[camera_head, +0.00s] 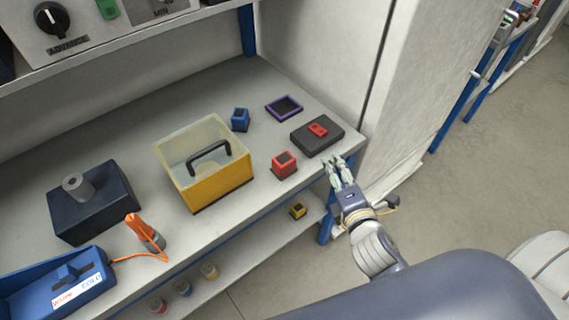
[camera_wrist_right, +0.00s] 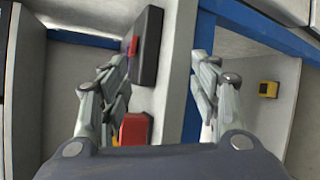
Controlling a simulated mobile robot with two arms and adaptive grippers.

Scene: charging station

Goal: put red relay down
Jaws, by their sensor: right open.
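My left gripper is not in view.
A black box (camera_head: 328,141) with a small red piece (camera_head: 318,129) on top lies behind the red block. A purple-rimmed tray (camera_head: 284,107), a blue block (camera_head: 240,119) and a yellow toolbox (camera_head: 218,187) stand nearby. A yellow block (camera_head: 298,210) is on the lower shelf.

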